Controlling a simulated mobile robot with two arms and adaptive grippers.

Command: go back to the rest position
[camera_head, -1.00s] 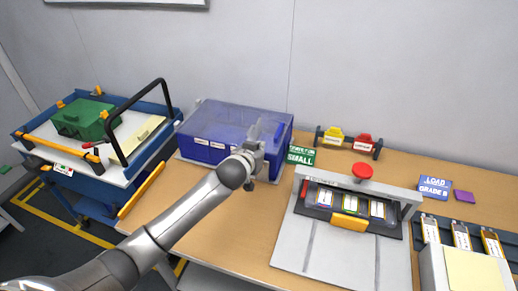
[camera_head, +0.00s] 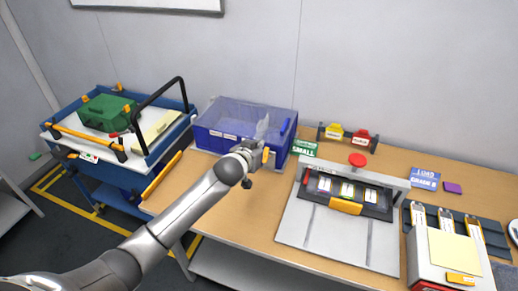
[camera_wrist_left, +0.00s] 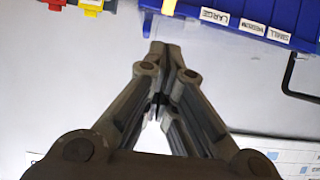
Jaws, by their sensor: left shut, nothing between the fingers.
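My left arm reaches in from the lower left in the head view. Its gripper (camera_head: 262,128) is in front of the blue bin (camera_head: 222,139) with clear upper walls, and hides part of its front. In the left wrist view, the fingers of my left gripper (camera_wrist_left: 160,48) are drawn together at the tips with nothing between them. The blue bin front with its LARGE, MEDIUM and SMALL labels (camera_wrist_left: 245,25) shows beyond the fingertips. My right gripper is in neither view.
A grey press fixture (camera_head: 310,232) with a red knob (camera_head: 357,159) stands on the wooden table (camera_head: 240,222). Yellow and red holders (camera_head: 348,138) are behind it. A grey box with a yellow pad (camera_head: 453,252) is at right. A blue cart (camera_head: 108,181) with a green case (camera_head: 107,112) is at left.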

